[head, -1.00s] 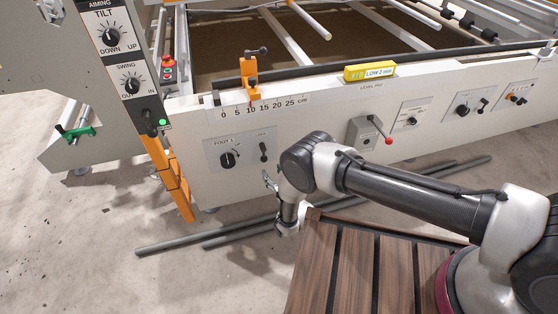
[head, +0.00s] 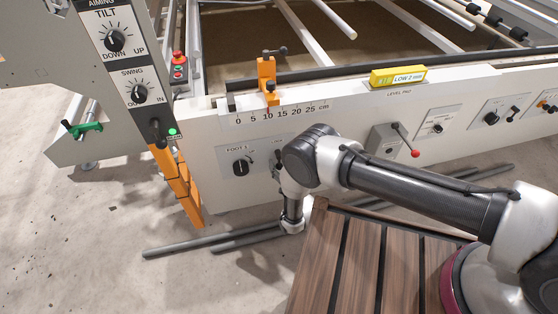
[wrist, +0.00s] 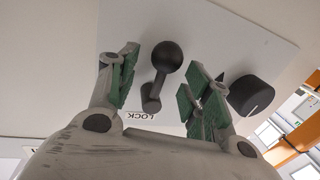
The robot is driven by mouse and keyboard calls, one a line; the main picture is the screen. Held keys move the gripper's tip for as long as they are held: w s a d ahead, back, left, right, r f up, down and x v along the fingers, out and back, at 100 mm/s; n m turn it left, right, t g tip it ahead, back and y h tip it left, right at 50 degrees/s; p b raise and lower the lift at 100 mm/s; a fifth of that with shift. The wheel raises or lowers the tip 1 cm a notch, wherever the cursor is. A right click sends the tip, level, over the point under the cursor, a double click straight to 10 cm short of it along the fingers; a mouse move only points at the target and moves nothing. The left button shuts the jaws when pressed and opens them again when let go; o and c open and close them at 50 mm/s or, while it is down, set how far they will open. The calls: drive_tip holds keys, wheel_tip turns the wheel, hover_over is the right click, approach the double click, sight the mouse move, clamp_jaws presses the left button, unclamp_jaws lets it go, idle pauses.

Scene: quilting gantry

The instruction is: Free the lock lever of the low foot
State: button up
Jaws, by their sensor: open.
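The lock lever (wrist: 165,68) is a black stick with a round ball end, above an upside-down LOCK label in the wrist view. My gripper (wrist: 160,82) is open, with one green-padded finger on each side of the lever and visible gaps to it. The Foot 1 knob (head: 241,167) is on the white front panel (head: 345,150); a black knob (wrist: 250,95) also shows right of the fingers in the wrist view. In the head view, my arm hides most of the lever and gripper.
A yellow level (head: 398,77) reading LOW 2 mm lies on the rail. An orange clamp (head: 267,80) stands near the scale. A grey box with a red-tipped lever (head: 404,140) is right of my arm. Dark bars (head: 215,240) lie on the floor below.

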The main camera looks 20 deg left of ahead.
drive_tip(key=shift+c, duration=0.3)
clamp_jaws()
drive_tip(key=shift+n, duration=0.3)
drive_tip(key=shift+w+d+r+n+h, duration=0.3)
drive_tip(key=shift+d+r+n+h, duration=0.3)
drive_tip(key=shift+n, duration=1.9)
drive_tip(key=shift+w+d+r+n+h, duration=0.3)
drive_tip(key=shift+r+n+h, duration=0.35)
drive_tip(key=shift+n, duration=1.85)
drive_tip(key=shift+w+d+r+n+h, duration=0.25)
drive_tip(key=shift+d+r+n+h, duration=0.35)
drive_tip(key=shift+n, duration=1.9)
drive_tip(key=shift+r, duration=0.1)
